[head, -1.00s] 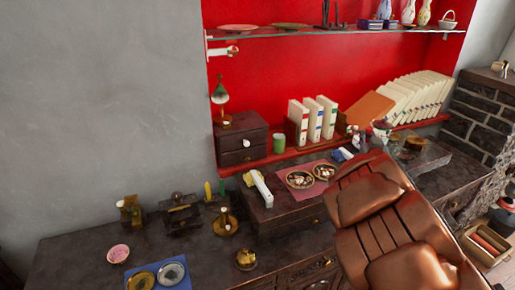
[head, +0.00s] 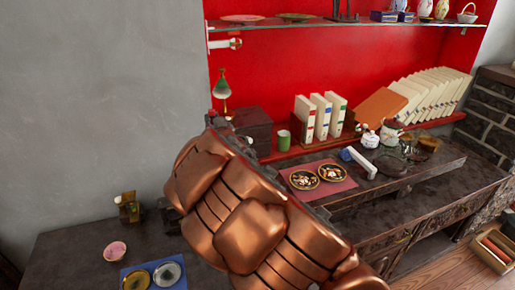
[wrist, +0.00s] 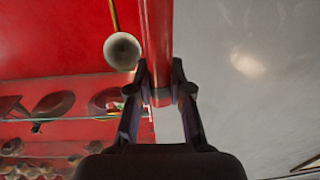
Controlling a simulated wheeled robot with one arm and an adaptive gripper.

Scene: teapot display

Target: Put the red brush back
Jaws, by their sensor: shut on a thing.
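My gripper (wrist: 160,92) is shut around a narrow red piece that shows between its fingertips in the wrist view. It looks like the red brush (wrist: 160,98), though it blends with the red wall edge behind it. In the head view my copper arm reaches up and left, with its end near the drawer box (head: 250,125). The brush is not clearly seen in the head view.
A brass lamp (head: 222,90) stands near my arm's end. A green cup (head: 283,140), white books (head: 320,115) and a pink mat (head: 318,186) with two dishes are to the right. A glass shelf (head: 350,23) hangs above. The grey wall is left.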

